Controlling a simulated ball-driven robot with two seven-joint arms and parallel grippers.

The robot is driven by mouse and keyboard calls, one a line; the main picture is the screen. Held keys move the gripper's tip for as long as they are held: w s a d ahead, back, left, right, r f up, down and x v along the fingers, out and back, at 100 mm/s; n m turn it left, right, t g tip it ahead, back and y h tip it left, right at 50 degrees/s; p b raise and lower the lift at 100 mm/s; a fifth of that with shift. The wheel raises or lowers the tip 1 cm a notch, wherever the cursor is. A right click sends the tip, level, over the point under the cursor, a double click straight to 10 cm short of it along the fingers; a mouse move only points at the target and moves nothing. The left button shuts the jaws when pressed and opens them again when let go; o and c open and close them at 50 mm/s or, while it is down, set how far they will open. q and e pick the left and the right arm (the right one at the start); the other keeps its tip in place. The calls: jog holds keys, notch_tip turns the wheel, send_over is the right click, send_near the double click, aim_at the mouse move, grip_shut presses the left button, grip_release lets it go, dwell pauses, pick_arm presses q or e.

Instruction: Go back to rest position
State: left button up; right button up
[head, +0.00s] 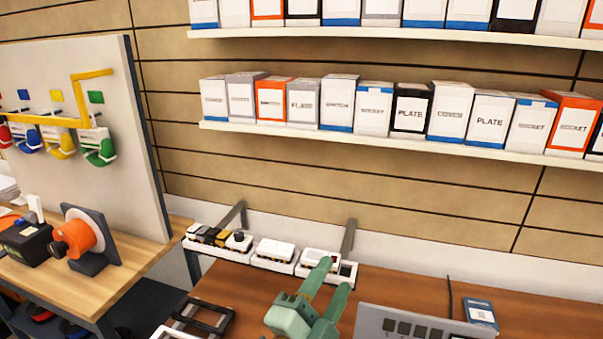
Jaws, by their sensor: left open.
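My left gripper (334,274) is green and shows at the bottom centre of the head view, over the brown table (390,288). Its two fingers are apart with nothing visible between them. The fingertips point up the picture, in front of a small white bin (346,272) and overlapping it in the view. I cannot tell how high the gripper is above the table. My right gripper does not show.
White bins with small parts (222,248) line the table's back. A grey slotted panel (420,324) is right of the gripper, dark frames (203,318) left. An orange spool (82,238) stands on the left bench (145,262). Boxes fill wall shelves (400,143).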

pick_arm(q)
jog(key=s+a+f+n+g+y, duration=0.15)
jog(key=a+f+n+y, duration=0.25)
jog(key=a+f+y, duration=0.45)
jog(key=s+a+f+n+g+y, duration=0.1)
jog(key=a+f+n+g+y, duration=0.3)
jog(key=a, duration=0.7)
jog(key=s+a+f+n+g+y, duration=0.2)
jog(key=s+a+f+g, duration=0.15)
jog(key=s+a, duration=0.45)
jog(key=s+a+f+n+g+y, duration=0.2)
jog(key=s+a+f, duration=0.3)
jog(key=s+a, duration=0.25)
jog(key=s+d+f+g+h, duration=0.1)
jog(key=s+d+f+h, duration=0.15)
jog(key=f, duration=1.15)
jog(key=s+d+f+g+h, duration=0.1)
jog(key=s+f+g, duration=0.15)
jog(key=f, duration=1.05)
jog(key=s+f+n+g, duration=0.1)
jog(key=s+f, duration=0.6)
jog(key=s, duration=0.3)
jog(key=s+f+n+g+h, duration=0.1)
jog(key=s+f+n, duration=0.1)
jog(key=s+f, duration=0.5)
jog(key=s, duration=0.3)
jog(key=shift+s+f, duration=0.15)
